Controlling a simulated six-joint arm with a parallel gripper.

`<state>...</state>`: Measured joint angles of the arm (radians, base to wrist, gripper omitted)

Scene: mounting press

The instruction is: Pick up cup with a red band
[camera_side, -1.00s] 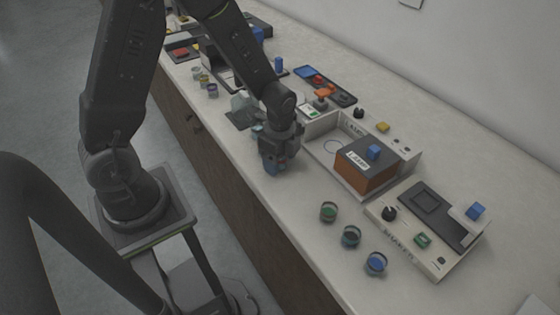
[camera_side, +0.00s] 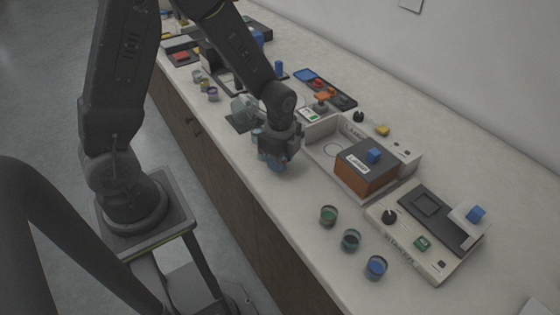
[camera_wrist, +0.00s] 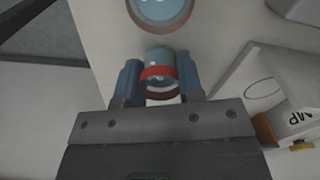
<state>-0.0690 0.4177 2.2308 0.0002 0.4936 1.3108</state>
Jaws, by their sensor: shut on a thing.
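The cup with a red band (camera_wrist: 158,72) is between the two blue fingers of my gripper (camera_wrist: 159,82) in the wrist view, and both fingers press on its sides. The band runs across the cup's middle. In the side view my gripper (camera_side: 275,162) points down near the front part of the counter, left of the orange-sided box. The cup is mostly hidden by my gripper there. I cannot tell whether the cup touches the counter.
A round blue-filled container (camera_wrist: 160,8) lies just beyond the cup in the wrist view. The mounting press (camera_side: 365,165) stands right of my gripper. Several small cups, including a green one (camera_side: 328,215) and a blue one (camera_side: 375,266), stand along the front. A flat device (camera_side: 425,230) is at right.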

